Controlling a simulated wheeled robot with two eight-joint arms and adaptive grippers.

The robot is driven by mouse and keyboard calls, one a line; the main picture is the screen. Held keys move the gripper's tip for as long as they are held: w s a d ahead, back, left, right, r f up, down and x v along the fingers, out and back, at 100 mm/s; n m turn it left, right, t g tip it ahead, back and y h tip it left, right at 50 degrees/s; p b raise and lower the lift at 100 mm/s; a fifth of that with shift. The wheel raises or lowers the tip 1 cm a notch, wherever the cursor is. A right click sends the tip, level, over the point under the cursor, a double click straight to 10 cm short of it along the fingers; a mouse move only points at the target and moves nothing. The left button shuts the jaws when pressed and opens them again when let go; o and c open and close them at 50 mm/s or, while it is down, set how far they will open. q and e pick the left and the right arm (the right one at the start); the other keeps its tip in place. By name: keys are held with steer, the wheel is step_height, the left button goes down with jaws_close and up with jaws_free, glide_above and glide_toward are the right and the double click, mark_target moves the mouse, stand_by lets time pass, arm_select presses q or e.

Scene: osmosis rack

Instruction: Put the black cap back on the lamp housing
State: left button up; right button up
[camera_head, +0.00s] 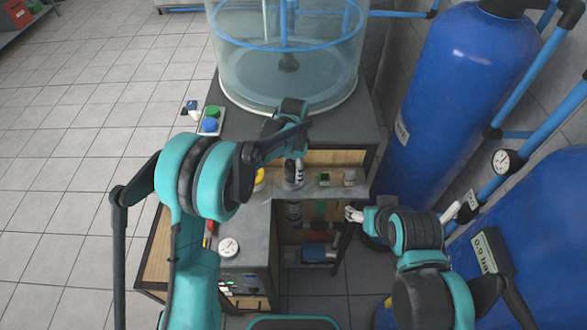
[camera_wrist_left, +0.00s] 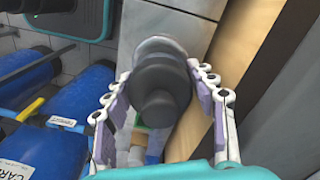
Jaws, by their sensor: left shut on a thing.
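In the left wrist view, the dark grey, stepped black cap (camera_wrist_left: 160,82) sits between the two white, purple-padded fingers of my left gripper (camera_wrist_left: 160,92), which is shut on it. A pale round rim (camera_wrist_left: 160,46) shows just behind the cap; I cannot tell whether it belongs to the lamp housing or whether the cap touches it. In the head view, my left gripper (camera_head: 293,172) is at the front of the dark bench, partly hidden by my arm. My right gripper (camera_head: 355,214) is to the right of the bench, and its opening is unclear. I cannot make out the lamp housing clearly.
A clear tank (camera_head: 285,75) stands on the bench (camera_head: 235,150). A tray with green and blue caps (camera_head: 211,121) is at the left edge. Large blue cylinders (camera_head: 450,80) crowd the right. Tiled floor is clear at left.

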arm_select(q)
steer(key=shift+f, duration=0.2)
steer(key=shift+f+b, duration=0.2)
steer(key=shift+b, duration=0.2)
steer(key=o, duration=1.7)
steer(key=shift+r, duration=0.2)
steer(key=shift+r+p, duration=2.8)
steer(key=shift+r, duration=1.6)
